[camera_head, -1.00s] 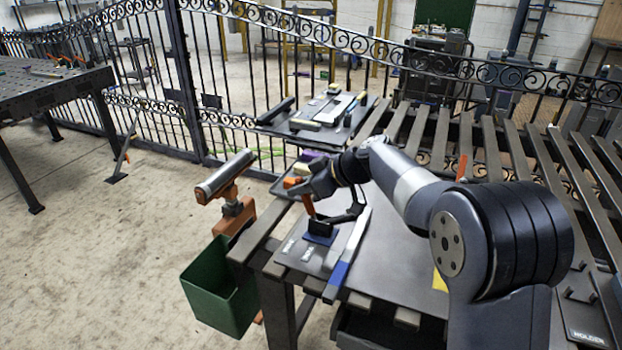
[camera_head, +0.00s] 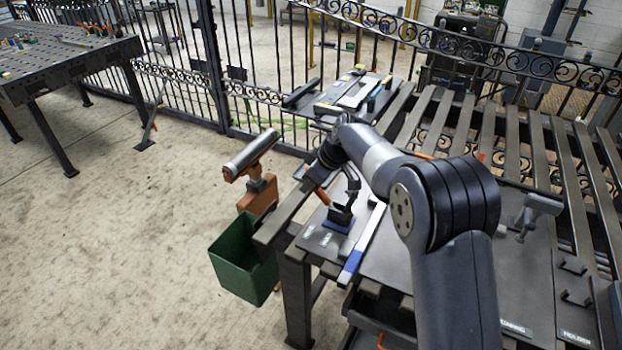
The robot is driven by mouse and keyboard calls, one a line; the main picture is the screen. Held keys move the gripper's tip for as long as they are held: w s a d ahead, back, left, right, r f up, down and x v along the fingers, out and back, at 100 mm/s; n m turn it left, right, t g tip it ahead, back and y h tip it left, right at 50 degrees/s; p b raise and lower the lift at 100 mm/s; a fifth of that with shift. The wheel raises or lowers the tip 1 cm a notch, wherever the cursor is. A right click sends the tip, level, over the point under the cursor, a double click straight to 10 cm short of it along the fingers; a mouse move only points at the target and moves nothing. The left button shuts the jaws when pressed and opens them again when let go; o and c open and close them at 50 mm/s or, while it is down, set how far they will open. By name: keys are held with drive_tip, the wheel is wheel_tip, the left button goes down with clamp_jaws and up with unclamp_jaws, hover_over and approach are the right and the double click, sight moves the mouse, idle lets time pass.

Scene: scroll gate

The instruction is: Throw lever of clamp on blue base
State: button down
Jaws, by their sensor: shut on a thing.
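The clamp (camera_head: 341,214) is a small black body on a blue base (camera_head: 335,227), on the plate near the front left of the slatted bench. Its orange lever (camera_head: 322,196) rises from the body and leans to the upper left. My gripper (camera_head: 318,184) is at the upper end of the lever and is shut on it. My fingers and wrist hide the lever's top, so its exact angle is hard to tell.
A blue-and-silver bar (camera_head: 362,243) lies right of the clamp. A green bin (camera_head: 243,262) hangs at the bench's left, below a roller stand (camera_head: 250,157). Grey clamp-like hardware (camera_head: 535,212) stands on the right plate. A tool tray (camera_head: 345,98) lies behind my arm.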

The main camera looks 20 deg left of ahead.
sight(327, 199)
drive_tip(key=shift+f, duration=0.1)
drive_tip(key=c, duration=1.4)
unclamp_jaws()
drive_tip(key=shift+o, duration=0.2)
drive_tip(key=b+v, duration=0.1)
drive_tip(key=v, duration=0.9)
drive_tip(key=shift+r, duration=0.4)
drive_tip(key=shift+d+f, duration=0.1)
drive_tip(key=shift+d, duration=0.05)
drive_tip(key=x, duration=1.1)
drive_tip(key=shift+p, duration=0.4)
drive_tip(key=shift+d+r+b, duration=0.15)
drive_tip(key=shift+r+b, duration=0.1)
drive_tip(key=shift+b, duration=0.05)
drive_tip(key=shift+p, duration=0.35)
